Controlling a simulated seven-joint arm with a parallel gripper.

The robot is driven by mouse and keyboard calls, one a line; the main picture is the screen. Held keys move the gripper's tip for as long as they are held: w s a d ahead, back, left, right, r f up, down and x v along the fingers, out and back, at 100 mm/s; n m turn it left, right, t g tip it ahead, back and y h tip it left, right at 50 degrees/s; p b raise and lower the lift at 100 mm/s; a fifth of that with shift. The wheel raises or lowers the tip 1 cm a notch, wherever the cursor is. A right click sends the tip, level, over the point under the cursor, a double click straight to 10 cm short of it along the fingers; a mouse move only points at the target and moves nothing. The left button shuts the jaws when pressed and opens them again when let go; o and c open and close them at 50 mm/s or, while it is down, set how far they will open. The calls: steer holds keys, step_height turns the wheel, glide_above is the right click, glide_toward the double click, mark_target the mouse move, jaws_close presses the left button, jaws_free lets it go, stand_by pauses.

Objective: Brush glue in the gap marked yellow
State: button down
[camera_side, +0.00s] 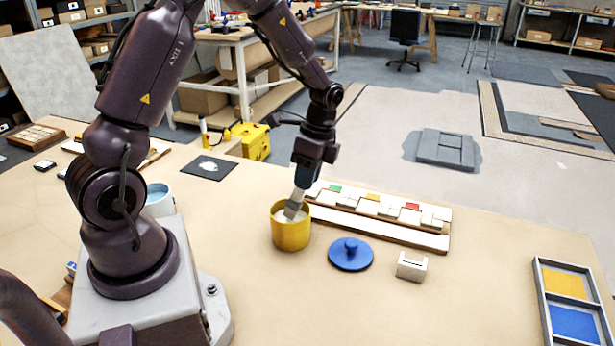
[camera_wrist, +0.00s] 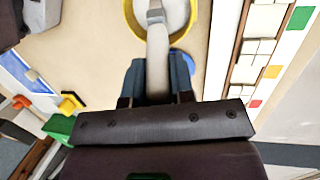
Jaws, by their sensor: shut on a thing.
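My gripper (camera_side: 308,172) is shut on a brush (camera_side: 297,200) with a pale handle and a grey head. The brush points down and tilts a little, with its head inside the mouth of a yellow pot (camera_side: 291,236) of whitish glue. Its bristle tips are hidden in the pot. In the wrist view the brush (camera_wrist: 158,55) runs from between my fingers to the pot (camera_wrist: 131,18). The mosaic panel (camera_side: 375,231) lies right of the pot, with pale tiles and a green (camera_side: 335,188), a yellow (camera_side: 373,197) and a red mark (camera_side: 412,206) along its far edge.
A blue lid with a knob (camera_side: 350,257) lies right of the pot, in front of the panel. A small white slotted block (camera_side: 411,267) stands beside it. A tray with yellow and blue fields (camera_side: 541,300) is at far right.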

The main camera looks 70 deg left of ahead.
steer(key=shift+s+v, duration=0.25)
steer(key=shift+v, duration=0.8)
steer(key=shift+s+v, duration=0.25)
steer(key=shift+v, duration=0.85)
steer(key=shift+s+v, duration=0.2)
steer(key=shift+v, duration=0.85)
steer(key=shift+r, duration=0.15)
